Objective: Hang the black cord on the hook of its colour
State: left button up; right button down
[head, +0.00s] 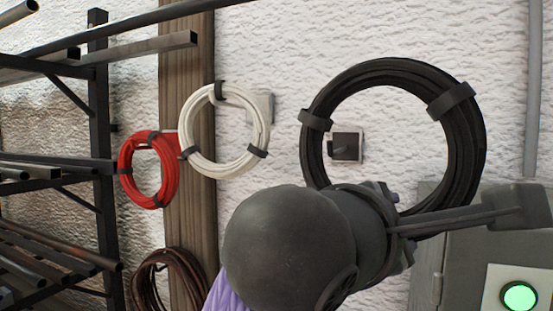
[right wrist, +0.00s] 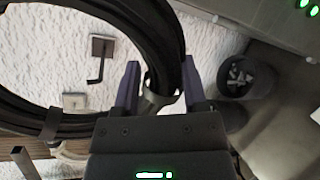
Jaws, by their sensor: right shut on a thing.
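The black cord (head: 465,150) is a large coil tied with dark bands, held up in front of the white wall. The black hook (head: 346,147), on a small square plate, shows through the coil's opening. In the right wrist view the black hook (right wrist: 100,55) also shows through the ring (right wrist: 168,35), behind it. I cannot tell whether the coil is around the hook or only in front of it. My right gripper (right wrist: 160,85) is shut on the coil's lower part; in the head view my arm mostly hides it. My left gripper is not in view.
A white coil (head: 188,130) and a red coil (head: 126,178) hang to the left, near a wooden post (head: 188,210). A pipe rack (head: 100,130) stands at far left. A grey box (head: 470,265) with a green light is at lower right. A dark bin (right wrist: 262,80) stands below.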

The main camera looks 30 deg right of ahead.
jog(key=w+p, duration=0.2)
jog(key=w, duration=0.1)
jog(key=w+p, duration=0.1)
jog(key=w, duration=0.1)
jog(key=shift+w+a+f, duration=0.2)
jog(key=shift+a+f, duration=0.05)
jog(key=shift+f, duration=0.15)
jog(key=w+d+f+p, duration=0.1)
jog(key=w+d+f, duration=0.5)
jog(key=w+d, duration=0.2)
jog(key=shift+w+d+f+m+p, duration=0.2)
jog(key=shift+w+m+p, duration=0.2)
jog(key=shift+w, duration=0.9)
jog(key=shift+c, duration=0.3)
grip_release()
